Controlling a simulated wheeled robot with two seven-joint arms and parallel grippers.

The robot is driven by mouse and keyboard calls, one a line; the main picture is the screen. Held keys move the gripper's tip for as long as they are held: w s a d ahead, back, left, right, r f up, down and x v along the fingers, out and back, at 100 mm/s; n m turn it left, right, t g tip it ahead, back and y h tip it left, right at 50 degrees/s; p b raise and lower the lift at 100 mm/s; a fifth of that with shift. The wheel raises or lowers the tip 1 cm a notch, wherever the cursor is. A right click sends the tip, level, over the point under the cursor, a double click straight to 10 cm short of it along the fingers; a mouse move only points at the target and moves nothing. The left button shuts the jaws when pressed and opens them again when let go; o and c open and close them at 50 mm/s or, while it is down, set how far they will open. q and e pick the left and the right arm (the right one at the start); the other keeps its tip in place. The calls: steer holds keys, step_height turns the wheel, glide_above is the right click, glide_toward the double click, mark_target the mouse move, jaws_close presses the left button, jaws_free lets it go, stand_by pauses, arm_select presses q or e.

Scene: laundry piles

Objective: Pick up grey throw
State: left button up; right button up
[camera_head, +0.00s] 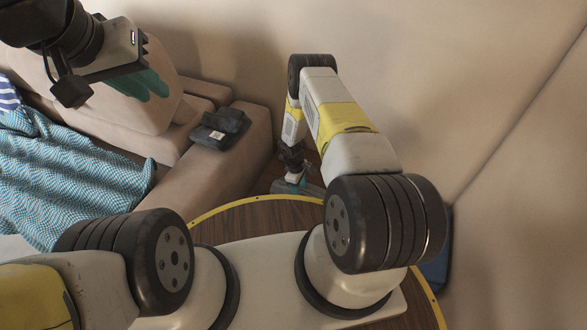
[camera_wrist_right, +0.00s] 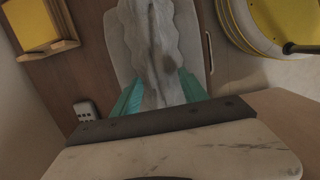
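In the right wrist view, a light grey, crumpled cloth, which looks like the grey throw (camera_wrist_right: 157,45), runs between the two teal fingers of my right gripper (camera_wrist_right: 160,85). The fingers stand apart on either side of it, and I see no clear pinch. In the head view my right gripper (camera_head: 297,182) reaches down low beyond the round wooden surface, largely hidden, and the throw cannot be made out there. My left gripper (camera_head: 150,82) is raised at the upper left, over the sofa; its teal fingers overlap in view, with nothing visible in them.
A beige sofa (camera_head: 225,170) fills the left. A blue patterned cloth (camera_head: 75,180) drapes over it, and a dark folded item (camera_head: 222,128) lies on its armrest. Walls close in behind and at right. In the wrist view a yellow box (camera_wrist_right: 32,25) and a power strip (camera_wrist_right: 86,112) lie nearby.

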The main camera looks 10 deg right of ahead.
jaws_close()
steer(key=shift+w, duration=0.1)
stand_by(1.1)
